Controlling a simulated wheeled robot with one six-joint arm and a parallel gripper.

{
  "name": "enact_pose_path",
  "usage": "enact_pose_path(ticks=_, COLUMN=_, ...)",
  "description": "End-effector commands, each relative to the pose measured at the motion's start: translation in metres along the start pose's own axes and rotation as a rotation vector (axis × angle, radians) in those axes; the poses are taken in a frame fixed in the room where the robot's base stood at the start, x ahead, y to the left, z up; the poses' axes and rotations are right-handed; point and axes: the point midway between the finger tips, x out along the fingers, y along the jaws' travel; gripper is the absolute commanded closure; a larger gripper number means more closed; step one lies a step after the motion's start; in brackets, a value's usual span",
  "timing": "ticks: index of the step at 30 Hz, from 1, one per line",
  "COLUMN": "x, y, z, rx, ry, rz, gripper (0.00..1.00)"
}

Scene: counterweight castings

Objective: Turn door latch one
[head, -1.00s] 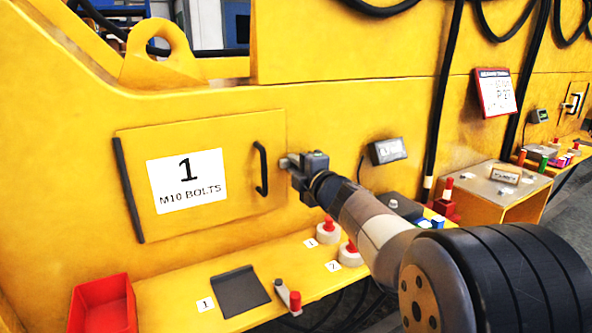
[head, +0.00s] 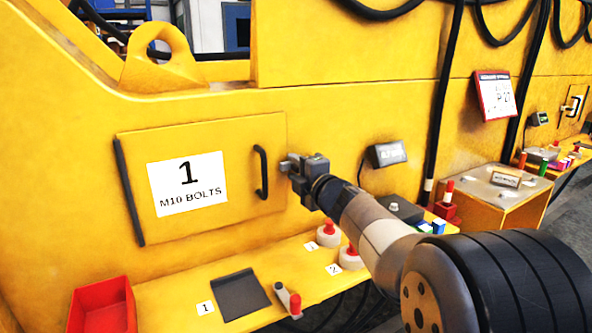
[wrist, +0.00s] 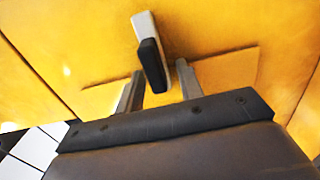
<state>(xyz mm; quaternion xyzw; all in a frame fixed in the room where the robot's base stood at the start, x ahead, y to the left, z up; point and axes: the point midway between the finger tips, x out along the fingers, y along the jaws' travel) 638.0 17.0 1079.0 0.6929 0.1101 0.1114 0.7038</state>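The door of compartment one (head: 205,178) is shut and carries a white "1 M10 BOLTS" label and a black handle (head: 261,172). My gripper (head: 289,163) is at the door's right edge, just right of this handle, and hides most of the latch in the head view. In the wrist view, the door latch (wrist: 150,50) is a short bar with a light grey part and a black part. My gripper (wrist: 160,68) is open there, with one finger on each side of the latch's black end. Gaps show between the fingers and the latch; contact is not visible.
Below the door, a yellow shelf holds a red bin (head: 103,305), a dark plate (head: 240,294), and red-topped knobs (head: 328,235). A small grey display box (head: 387,152) is on the panel right of my gripper. A black cable (head: 440,110) hangs farther right.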

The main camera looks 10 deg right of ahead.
Motion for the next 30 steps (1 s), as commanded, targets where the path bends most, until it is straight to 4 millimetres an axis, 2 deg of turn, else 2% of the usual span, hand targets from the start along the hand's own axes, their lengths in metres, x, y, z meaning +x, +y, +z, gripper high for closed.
enact_pose_path(ticks=5, x=-0.021, y=0.001, z=0.001, rx=-0.001, ry=-0.003, rz=0.001, gripper=0.65)
enact_pose_path(ticks=12, x=-0.068, y=0.001, z=0.001, rx=-0.001, ry=-0.004, rz=0.001, gripper=0.65)
enact_pose_path(ticks=18, x=-0.096, y=0.001, z=0.001, rx=-0.001, ry=-0.002, rz=0.0, gripper=0.65)
enact_pose_path(ticks=23, x=-0.105, y=0.0, z=0.0, rx=0.0, ry=-0.001, rz=-0.001, gripper=0.65)
enact_pose_path(ticks=30, x=-0.106, y=-0.001, z=0.0, rx=0.0, ry=0.0, rz=-0.001, gripper=0.65)
